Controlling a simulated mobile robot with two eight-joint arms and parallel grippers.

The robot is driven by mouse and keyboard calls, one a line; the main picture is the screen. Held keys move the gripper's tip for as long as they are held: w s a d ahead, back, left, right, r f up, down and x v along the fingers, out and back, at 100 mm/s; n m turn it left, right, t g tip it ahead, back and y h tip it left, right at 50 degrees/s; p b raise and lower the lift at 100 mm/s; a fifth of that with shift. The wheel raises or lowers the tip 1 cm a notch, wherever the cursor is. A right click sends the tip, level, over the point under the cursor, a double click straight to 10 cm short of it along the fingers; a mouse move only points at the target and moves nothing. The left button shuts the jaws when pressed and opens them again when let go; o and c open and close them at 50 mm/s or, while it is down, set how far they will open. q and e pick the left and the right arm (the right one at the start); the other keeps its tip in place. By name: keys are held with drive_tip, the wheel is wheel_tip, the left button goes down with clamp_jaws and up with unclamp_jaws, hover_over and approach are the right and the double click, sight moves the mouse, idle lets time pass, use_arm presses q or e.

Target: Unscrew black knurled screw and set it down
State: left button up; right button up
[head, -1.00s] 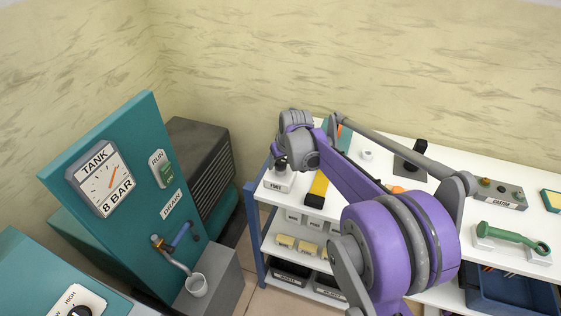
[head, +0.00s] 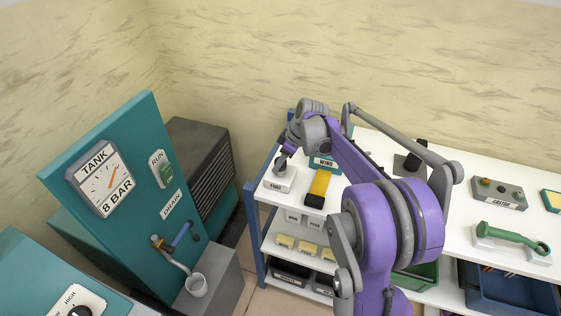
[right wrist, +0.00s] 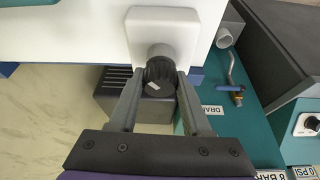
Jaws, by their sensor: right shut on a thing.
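The black knurled screw (right wrist: 158,72) shows in the right wrist view, with a small pale mark on its face. My right gripper (right wrist: 158,88) is shut on it, one finger on each side. A grey round part lies just beyond the screw, against the white block (right wrist: 180,32); I cannot tell whether the thread is still engaged. In the head view, the white labelled block (head: 279,180) stands at the left end of the white bench (head: 365,215). My right gripper (head: 281,163) is over it, and the screw is mostly hidden there. My left gripper is not in view.
A yellow and black item (head: 319,187) lies right of the block, with a teal box marked WIND (head: 326,165) behind. A control box (head: 497,192) and green handle (head: 512,236) are farther right. The teal tank panel (head: 130,190) stands left. Bare bench lies right of my arm.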

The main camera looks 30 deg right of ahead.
drive_tip(key=n+g+y, duration=0.1)
drive_tip(key=n, duration=0.2)
drive_tip(key=shift+n, duration=0.4)
drive_tip(key=o, duration=0.7)
drive_tip(key=shift+o, duration=0.2)
drive_tip(key=m+h, duration=0.1)
drive_tip(key=m, duration=0.2)
drive_tip(key=m+t+h, duration=0.1)
drive_tip(key=m, duration=0.3)
drive_tip(key=shift+a+t, duration=0.1)
drive_tip(key=shift+t, duration=0.2)
drive_tip(key=m+h, duration=0.2)
drive_tip(key=m, duration=0.3)
drive_tip(key=shift+c, duration=0.2)
